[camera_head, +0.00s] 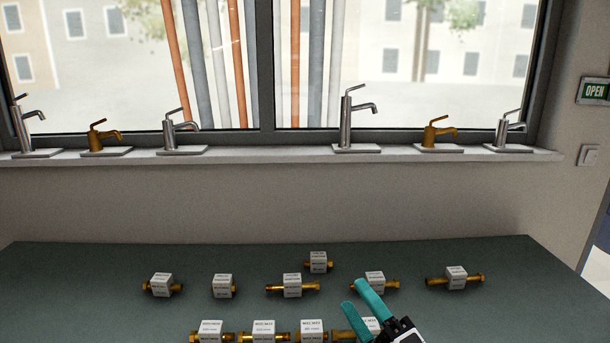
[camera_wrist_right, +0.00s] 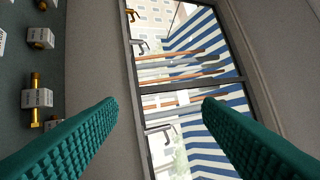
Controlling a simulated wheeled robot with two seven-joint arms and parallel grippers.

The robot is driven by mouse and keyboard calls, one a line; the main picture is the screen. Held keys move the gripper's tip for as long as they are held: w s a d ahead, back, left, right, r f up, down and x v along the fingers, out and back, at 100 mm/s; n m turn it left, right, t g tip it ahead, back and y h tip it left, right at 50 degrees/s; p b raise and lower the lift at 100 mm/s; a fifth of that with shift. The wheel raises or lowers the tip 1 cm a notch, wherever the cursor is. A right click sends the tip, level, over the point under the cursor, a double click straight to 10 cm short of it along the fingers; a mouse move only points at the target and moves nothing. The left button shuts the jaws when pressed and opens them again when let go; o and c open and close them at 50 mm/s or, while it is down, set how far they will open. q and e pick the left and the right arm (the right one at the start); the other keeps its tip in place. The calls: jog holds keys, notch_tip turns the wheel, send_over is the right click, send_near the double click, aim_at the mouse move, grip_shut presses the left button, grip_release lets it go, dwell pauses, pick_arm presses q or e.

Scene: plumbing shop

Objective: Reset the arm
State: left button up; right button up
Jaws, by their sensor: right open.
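My right gripper (camera_head: 362,303) comes in at the bottom of the head view, above the front part of the green-grey table (camera_head: 90,290). Its two teal fingers are apart with nothing between them. In the right wrist view the ribbed teal fingers (camera_wrist_right: 160,108) stand wide open, and the wall and window show between them. The right gripper partly covers a labelled brass fitting in the front row (camera_head: 344,333). My left gripper is not in the head view.
Labelled brass fittings stand on the table in rows, among them one at the right (camera_head: 456,277) and one at the left (camera_head: 161,284). Taps, such as a tall chrome one (camera_head: 347,118), line the window sill (camera_head: 260,147). The table's far left is bare.

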jog(key=s+d+f+m+g+h, duration=0.2)
jog(key=s+d+f+m+h, duration=0.1)
jog(key=d+f+m+h, duration=0.35)
jog(key=s+d+f+m+g+h, duration=0.25)
jog(key=f+m+h, duration=0.25)
jog(key=f+m, duration=0.35)
jog(key=s+d+f+m+g, duration=0.1)
jog(key=s+f+m+g, duration=0.2)
jog(key=s+f+g, duration=0.5)
jog(key=s+d+f+m+g, duration=0.2)
jog(key=s+f+m+g, duration=0.15)
jog(key=s, duration=0.85)
notch_tip(320, 180, down, 29)
jog(key=s+g, duration=0.1)
jog(key=s, duration=0.1)
jog(key=s+d+f+g, duration=0.1)
jog(key=s+d+f, duration=0.1)
jog(key=s+f, duration=1.2)
jog(key=shift+s+d, duration=0.25)
jog(key=shift+s, duration=0.45)
